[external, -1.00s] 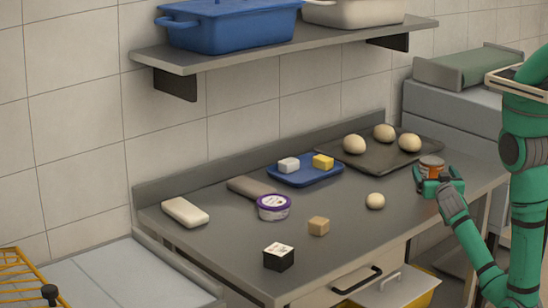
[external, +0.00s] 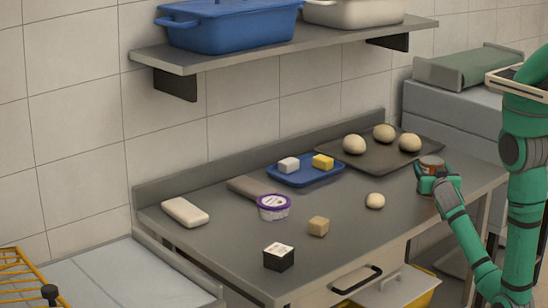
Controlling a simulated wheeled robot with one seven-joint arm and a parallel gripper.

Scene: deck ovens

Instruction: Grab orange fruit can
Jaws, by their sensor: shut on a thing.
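The orange fruit can (external: 432,163) is at the right end of the grey worktop, with its lid and orange upper side showing. My gripper (external: 427,177) is shut on the can, with the green fingers around its sides. The lower part of the can is hidden by the gripper, so I cannot tell whether its base touches the worktop.
A dark tray (external: 377,168) with dough balls is behind and left of the can. A lone dough ball (external: 375,201), a purple-lidded tub (external: 273,207), a tan cube (external: 318,226) and a black box (external: 278,257) stand farther left. A shelf (external: 285,52) overhangs the back.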

